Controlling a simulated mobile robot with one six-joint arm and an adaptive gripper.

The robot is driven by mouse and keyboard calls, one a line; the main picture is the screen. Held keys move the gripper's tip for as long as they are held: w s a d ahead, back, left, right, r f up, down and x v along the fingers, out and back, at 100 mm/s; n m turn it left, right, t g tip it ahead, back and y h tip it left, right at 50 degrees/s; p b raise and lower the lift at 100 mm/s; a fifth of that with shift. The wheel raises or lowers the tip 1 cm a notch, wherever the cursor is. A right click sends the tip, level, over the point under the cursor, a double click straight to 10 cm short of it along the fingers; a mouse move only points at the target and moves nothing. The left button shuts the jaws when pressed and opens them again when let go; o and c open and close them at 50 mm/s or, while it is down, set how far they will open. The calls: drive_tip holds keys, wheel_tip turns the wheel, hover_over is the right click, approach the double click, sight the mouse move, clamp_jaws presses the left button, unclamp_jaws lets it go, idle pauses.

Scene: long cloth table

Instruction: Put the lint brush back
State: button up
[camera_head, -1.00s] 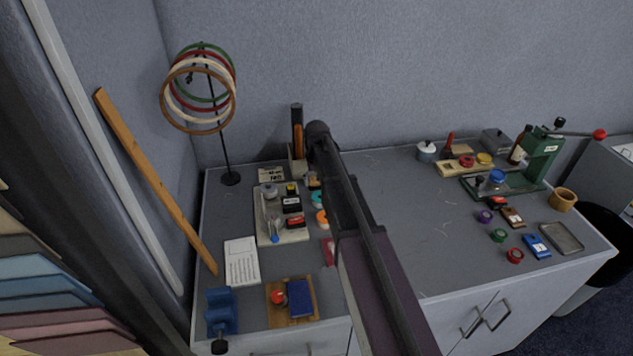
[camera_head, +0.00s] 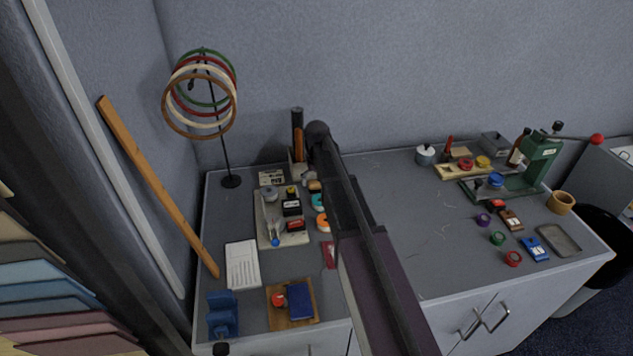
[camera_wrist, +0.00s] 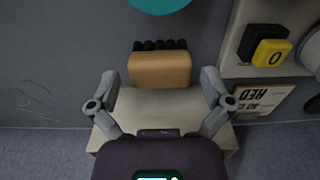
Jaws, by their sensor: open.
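A tan block with a row of dark rounded lumps (camera_wrist: 160,68) lies between my open fingers at the near edge of a beige box; I take it for the lint brush, but cannot be sure. It shows small and partly hidden in the head view (camera_head: 315,186). The beige box (camera_wrist: 172,105) is under my gripper (camera_wrist: 160,98), whose grey fingers are spread on either side, with no grip on the block visible. In the head view my arm hides most of the gripper. A tall dark and orange upright shape (camera_head: 298,130) stands above the box there; I cannot tell what it is.
A pale tray (camera_head: 268,236) with stamps stands left of the arm. A yellow-topped stamp (camera_wrist: 272,53) and a teal round thing (camera_wrist: 158,3) are close to the gripper. A hoop stand (camera_head: 230,180) is farther left. The grey wall is just behind the box.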

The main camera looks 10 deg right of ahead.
wheel_tip(320, 180, up, 11)
drive_tip(key=p, duration=1)
idle(0.7)
drive_tip(key=s, duration=2.6)
drive_tip(key=shift+c, duration=0.2)
